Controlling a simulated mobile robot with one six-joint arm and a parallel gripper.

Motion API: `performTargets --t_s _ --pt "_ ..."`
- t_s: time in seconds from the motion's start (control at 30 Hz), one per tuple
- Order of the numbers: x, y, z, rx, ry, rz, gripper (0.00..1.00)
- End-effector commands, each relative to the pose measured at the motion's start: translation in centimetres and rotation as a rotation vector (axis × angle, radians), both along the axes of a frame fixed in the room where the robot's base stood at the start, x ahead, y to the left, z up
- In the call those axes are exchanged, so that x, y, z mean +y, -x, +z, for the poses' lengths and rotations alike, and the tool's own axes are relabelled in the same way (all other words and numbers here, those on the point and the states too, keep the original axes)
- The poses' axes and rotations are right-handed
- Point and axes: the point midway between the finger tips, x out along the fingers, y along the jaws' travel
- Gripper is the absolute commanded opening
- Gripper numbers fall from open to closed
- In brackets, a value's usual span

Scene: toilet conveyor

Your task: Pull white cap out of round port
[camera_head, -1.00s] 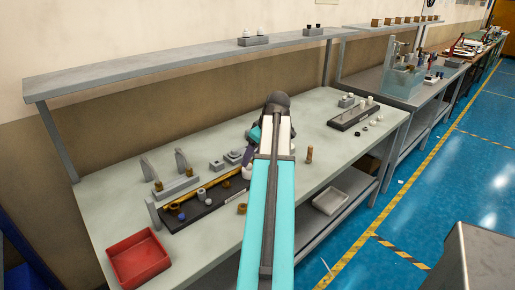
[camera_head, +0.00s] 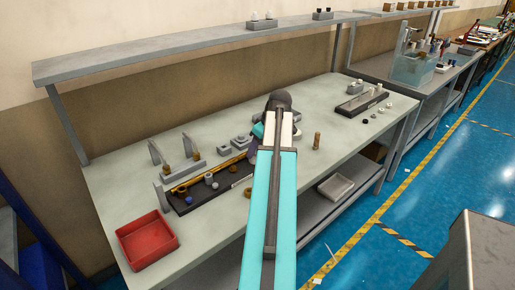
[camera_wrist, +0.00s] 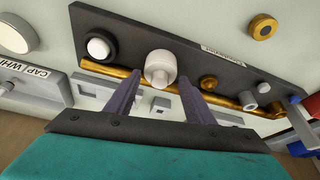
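In the wrist view, a white stepped cap (camera_wrist: 160,68) stands out from a dark board (camera_wrist: 190,50). My gripper (camera_wrist: 160,82) is open, its two purple fingers on either side of this cap in the picture. Whether they touch it I cannot tell. A second white round piece (camera_wrist: 100,47) sits in a black ring near the board's left end. Which of the two is in the round port is unclear.
A yellow bar (camera_wrist: 105,70) runs along the board. Brass and grey pieces sit beyond the right finger, including a brass ring (camera_wrist: 208,82). A grey block (camera_wrist: 32,80) labelled for caps is at left. In the head view, a red tray (camera_head: 147,240) stands at the bench's near left corner.

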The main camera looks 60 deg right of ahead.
Motion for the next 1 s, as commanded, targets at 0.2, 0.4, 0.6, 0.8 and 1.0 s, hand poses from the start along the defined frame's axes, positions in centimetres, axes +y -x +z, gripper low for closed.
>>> performTargets --t_s 0.2,0.4,0.6,0.8,1.0 --pt "-0.02 0.04 0.02 0.000 0.000 -0.001 0.20" --pt "-0.01 0.06 0.01 0.000 0.000 -0.001 0.15" --pt "-0.03 0.08 0.08 0.000 0.000 -0.001 0.15" --pt "-0.04 0.09 0.26 0.000 0.000 -0.001 0.15" --pt "-0.06 0.10 0.41 0.000 -0.001 -0.002 0.15"
